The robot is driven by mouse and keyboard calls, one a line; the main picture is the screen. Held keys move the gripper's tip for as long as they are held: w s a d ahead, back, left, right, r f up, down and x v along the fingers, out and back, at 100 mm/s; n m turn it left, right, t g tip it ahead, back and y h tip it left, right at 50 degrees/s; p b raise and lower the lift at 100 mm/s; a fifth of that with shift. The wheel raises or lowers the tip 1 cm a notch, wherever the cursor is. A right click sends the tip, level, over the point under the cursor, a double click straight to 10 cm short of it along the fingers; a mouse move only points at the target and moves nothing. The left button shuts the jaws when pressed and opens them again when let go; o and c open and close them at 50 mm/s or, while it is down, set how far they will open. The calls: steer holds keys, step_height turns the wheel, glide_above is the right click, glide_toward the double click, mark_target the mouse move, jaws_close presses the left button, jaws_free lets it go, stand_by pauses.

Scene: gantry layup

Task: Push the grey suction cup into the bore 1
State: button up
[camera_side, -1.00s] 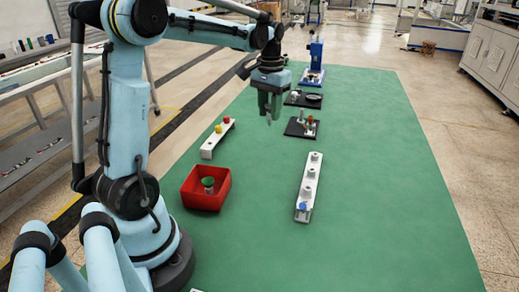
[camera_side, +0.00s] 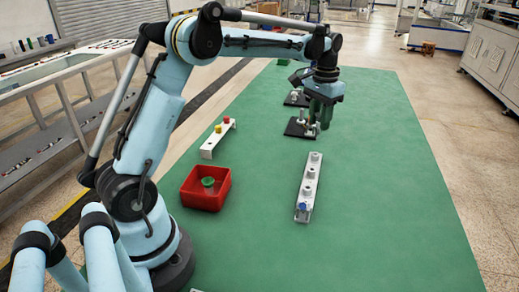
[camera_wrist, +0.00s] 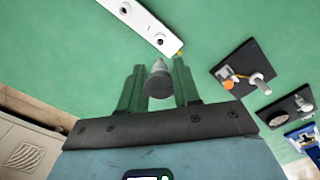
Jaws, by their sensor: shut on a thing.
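My gripper (camera_side: 320,122) hangs over the mat just beyond the far end of a white bar (camera_side: 308,178) with several raised bores in a row. In the wrist view its green fingers (camera_wrist: 158,80) are shut on the grey suction cup (camera_wrist: 158,83), which is between them with its tapered end away from the wrist. The bar (camera_wrist: 147,25) shows at the top of the wrist view, apart from the cup. A blue piece (camera_side: 303,206) is at the bar's near end. No label shows which bore is bore 1. The cup is not clear in the side view.
A red bin (camera_side: 190,202) holds a green cup (camera_side: 208,182). A white stand (camera_side: 210,149) carries yellow and red pieces. A black plate (camera_side: 296,131) with small fittings lies close beside my gripper. The green mat (camera_side: 390,200) right of the bar is clear.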

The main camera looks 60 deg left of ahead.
mark_target(318, 127)
steer(key=shift+f, duration=2.75)
steer(key=shift+f, duration=1.55)
steer(key=o, duration=1.1)
steer(key=shift+r, duration=0.1)
step_height(318, 127, up, 12)
steer(key=shift+f, duration=0.1)
